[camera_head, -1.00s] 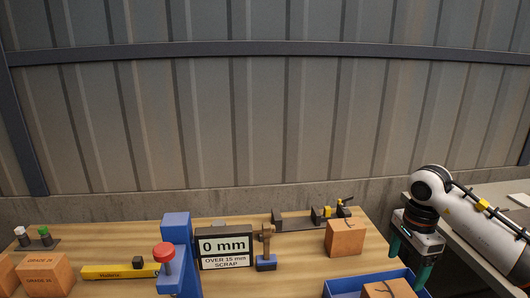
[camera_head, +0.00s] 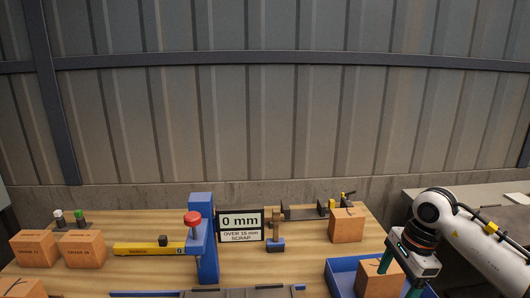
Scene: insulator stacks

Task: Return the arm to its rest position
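My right arm comes in from the right, and its gripper (camera_head: 399,280) with green fingers is at the right end of a blue tray (camera_head: 338,272). The fingers stand apart with nothing seen held between them. An orange-brown block (camera_head: 372,282) with a dark crack-like mark sits in the tray, just left of the fingers and partly covered by one of them. I cannot tell whether that finger touches it. My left arm and gripper are not in view.
A blue gauge stand (camera_head: 205,240) with a red knob (camera_head: 192,218) stands beside a "0 mm" display (camera_head: 240,222). Blocks (camera_head: 83,248) are at left, a yellow bar (camera_head: 140,248) near them. Another block (camera_head: 347,226) stands behind the tray. A grey counter (camera_head: 480,193) is at right.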

